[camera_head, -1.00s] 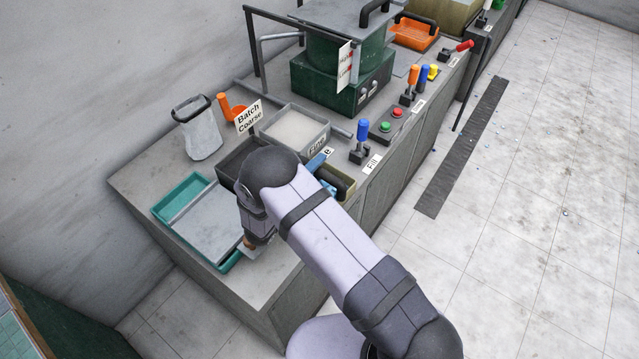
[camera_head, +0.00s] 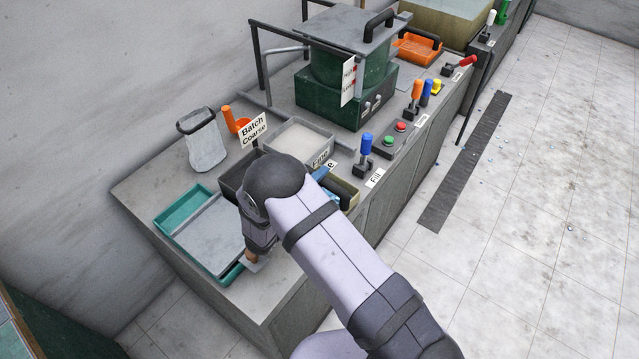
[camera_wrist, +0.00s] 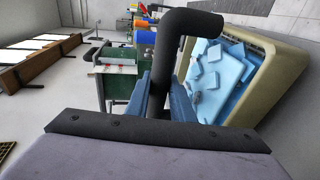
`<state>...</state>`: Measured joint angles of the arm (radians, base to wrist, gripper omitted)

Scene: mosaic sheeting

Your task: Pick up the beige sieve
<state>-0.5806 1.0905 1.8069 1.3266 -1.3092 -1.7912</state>
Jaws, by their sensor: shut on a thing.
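The beige sieve (camera_wrist: 284,57) fills the right of the wrist view, tilted in the picture, with light blue flat pieces (camera_wrist: 220,70) inside. A thick black handle (camera_wrist: 181,38) bends up beside it. My gripper (camera_wrist: 162,100) has its blue fingers on both sides of the handle and is shut on it. In the head view, part of the beige sieve (camera_head: 346,190) shows behind my arm near the counter's front edge. My arm hides most of it and most of the gripper there. I cannot tell whether the sieve is clear of the counter.
A dark bin and a grey bin of pale material (camera_head: 300,141) stand close behind. A teal tray (camera_head: 182,213) lies left. A blue-handled lever (camera_head: 365,145), a button box (camera_head: 394,138) and a green machine (camera_head: 345,95) are to the right. Open floor lies beyond the counter.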

